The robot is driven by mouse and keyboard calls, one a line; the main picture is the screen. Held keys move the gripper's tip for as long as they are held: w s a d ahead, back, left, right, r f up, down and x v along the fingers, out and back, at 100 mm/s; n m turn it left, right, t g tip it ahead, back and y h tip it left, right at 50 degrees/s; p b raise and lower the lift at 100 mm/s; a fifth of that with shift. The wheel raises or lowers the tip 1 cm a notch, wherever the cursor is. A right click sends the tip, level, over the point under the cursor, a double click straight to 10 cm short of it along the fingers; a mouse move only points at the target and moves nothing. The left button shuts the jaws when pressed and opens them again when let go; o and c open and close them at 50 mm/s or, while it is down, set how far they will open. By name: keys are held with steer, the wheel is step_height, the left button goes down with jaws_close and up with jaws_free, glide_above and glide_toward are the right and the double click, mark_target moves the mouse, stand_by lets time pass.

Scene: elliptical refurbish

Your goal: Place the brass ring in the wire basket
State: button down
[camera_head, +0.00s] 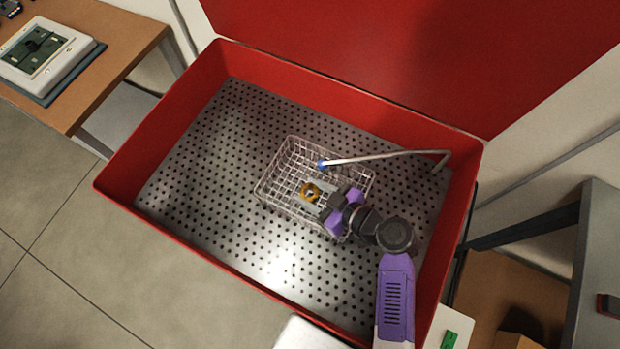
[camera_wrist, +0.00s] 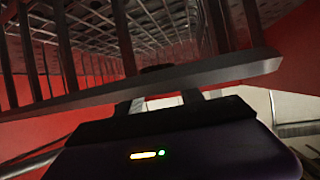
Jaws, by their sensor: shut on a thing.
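The brass ring (camera_head: 306,193) shows as a small gold ring with a dark centre, over the lower middle of the wire basket (camera_head: 283,158). My gripper (camera_head: 319,195) reaches in from the lower right, over the basket's near right side, and is shut on the ring at its fingertips. I cannot tell whether the ring touches the basket floor. In the wrist view the basket's wires and rim (camera_wrist: 200,77) stand close in front of the gripper. The ring cannot be made out clearly there.
The basket stands on the perforated metal floor (camera_head: 200,170) of a red-walled washer tub (camera_head: 150,130). A thin bent metal pipe with a blue tip (camera_head: 390,155) reaches over the basket from the right. The tub floor left of the basket is clear.

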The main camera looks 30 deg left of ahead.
steer(key=shift+f+b, duration=0.35)
steer(key=shift+b, duration=0.1)
steer(key=c, duration=0.7)
jaws_free()
steer(key=shift+c, duration=0.2)
steer(key=shift+r, duration=0.1)
steer(key=shift+r+p, duration=0.85)
steer(key=shift+p, duration=0.4)
steer(key=b+v, duration=0.2)
steer(key=v, duration=0.9)
steer(key=shift+d+b, duration=0.35)
steer(key=shift+d, duration=0.1)
steer(key=shift+f, duration=0.15)
